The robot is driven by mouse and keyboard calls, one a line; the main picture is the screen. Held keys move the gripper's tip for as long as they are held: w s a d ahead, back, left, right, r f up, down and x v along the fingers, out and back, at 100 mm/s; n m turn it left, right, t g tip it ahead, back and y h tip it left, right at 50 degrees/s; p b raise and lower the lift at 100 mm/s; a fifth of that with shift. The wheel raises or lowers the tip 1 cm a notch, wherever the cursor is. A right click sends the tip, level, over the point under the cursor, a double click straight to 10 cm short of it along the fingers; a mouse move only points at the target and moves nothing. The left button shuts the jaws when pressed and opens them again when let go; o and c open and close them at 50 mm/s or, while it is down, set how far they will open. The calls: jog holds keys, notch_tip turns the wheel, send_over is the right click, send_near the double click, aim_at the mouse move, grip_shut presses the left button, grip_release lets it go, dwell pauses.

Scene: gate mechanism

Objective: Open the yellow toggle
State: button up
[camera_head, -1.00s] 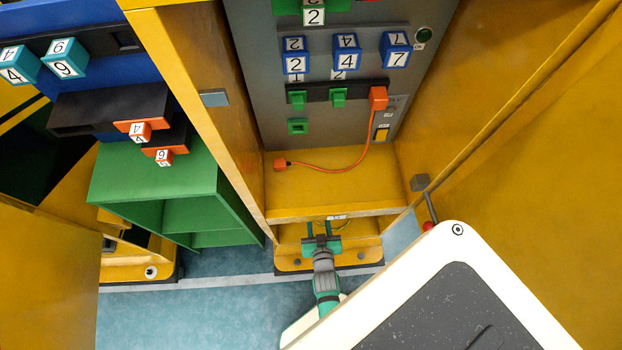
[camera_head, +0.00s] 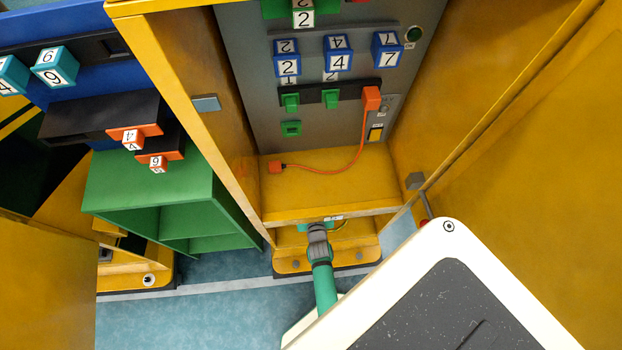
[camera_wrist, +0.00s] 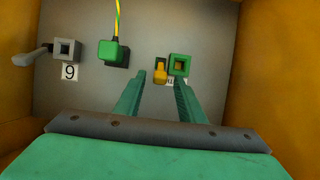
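In the wrist view a small yellow toggle (camera_wrist: 160,70) sits on a grey panel, just left of a green square socket (camera_wrist: 179,65). My gripper (camera_wrist: 160,80) is open, its two green fingers pointing at the panel. The toggle appears between the fingertips; I cannot tell whether either finger touches it. In the head view my gripper (camera_head: 316,226) reaches in under the cabinet's yellow shelf (camera_head: 330,190), which hides its fingers and the lower panel. Another yellow switch (camera_head: 376,134) shows on the upper grey panel.
Left of the toggle are a green plug (camera_wrist: 114,52) with a yellow cable and a grey socket (camera_wrist: 66,50) with a lever, above a label 9. Orange side walls bound the compartment. An orange cable (camera_head: 330,170) lies over the shelf.

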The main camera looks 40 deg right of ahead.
jog(key=shift+c, duration=0.2)
grip_shut()
jog(key=shift+f, duration=0.15)
jog(key=shift+s+a+f+t+h, duration=0.2)
jog(key=shift+f+t+h, duration=0.3)
jog(key=shift+t, duration=0.35)
jog(key=shift+s+a+f+t+h, duration=0.15)
jog(key=shift+f+t+h, duration=0.3)
jog(key=shift+t, duration=0.4)
jog(key=shift+f+t+h, duration=0.25)
jog(key=shift+f+t, duration=0.2)
jog(key=shift+t, duration=0.05)
jog(key=shift+s+f+t, duration=0.2)
jog(key=shift+f+t, duration=0.1)
jog(key=shift+o, duration=0.2)
grip_release()
